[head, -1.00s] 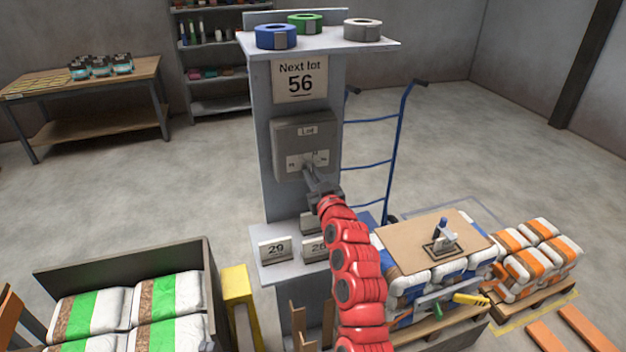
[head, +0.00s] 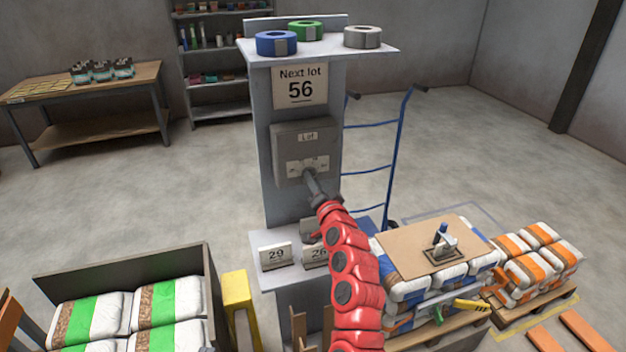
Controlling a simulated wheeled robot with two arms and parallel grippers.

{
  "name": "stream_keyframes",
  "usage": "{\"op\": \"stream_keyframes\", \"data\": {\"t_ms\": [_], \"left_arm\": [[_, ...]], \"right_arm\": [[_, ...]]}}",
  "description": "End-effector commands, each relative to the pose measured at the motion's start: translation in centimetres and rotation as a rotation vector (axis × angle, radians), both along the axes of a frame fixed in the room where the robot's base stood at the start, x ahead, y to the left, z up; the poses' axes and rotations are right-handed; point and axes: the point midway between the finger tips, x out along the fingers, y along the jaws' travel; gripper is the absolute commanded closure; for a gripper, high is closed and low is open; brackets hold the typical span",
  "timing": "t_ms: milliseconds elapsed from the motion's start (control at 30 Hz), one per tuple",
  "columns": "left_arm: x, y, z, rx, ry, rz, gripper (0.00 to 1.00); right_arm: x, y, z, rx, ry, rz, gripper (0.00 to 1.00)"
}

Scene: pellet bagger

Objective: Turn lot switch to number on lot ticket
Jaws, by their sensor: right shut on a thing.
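The lot ticket (head: 300,86) is on the upper part of the grey post and reads "Next lot 56". Below it is the grey lot switch box (head: 293,137) with a small "Lot" label and a pale plate with marks too small to read. My right gripper (head: 309,175) reaches up from below to the lower middle of this plate and is shut on the lot switch, which its fingers mostly hide. I cannot tell which number the switch points at. My left gripper is not in view.
Blue, green and grey tape rolls (head: 276,42) sit on the post's top shelf. Number cards (head: 276,256) stand on the lower shelf, one reading 29. A blue hand truck (head: 396,150) stands behind at right.

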Motion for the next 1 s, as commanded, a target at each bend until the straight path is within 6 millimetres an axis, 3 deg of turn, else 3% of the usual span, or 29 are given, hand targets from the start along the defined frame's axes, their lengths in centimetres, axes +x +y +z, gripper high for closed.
{"op": "stream_keyframes", "data": {"t_ms": [400, 1000], "left_arm": [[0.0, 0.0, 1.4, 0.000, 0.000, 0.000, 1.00], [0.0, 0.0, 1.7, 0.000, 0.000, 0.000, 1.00]], "right_arm": [[0.0, -0.1, 0.2, 0.260, 0.081, -0.003, 1.00], [0.0, 0.0, 0.0, 0.334, 0.108, -0.001, 1.00]]}}
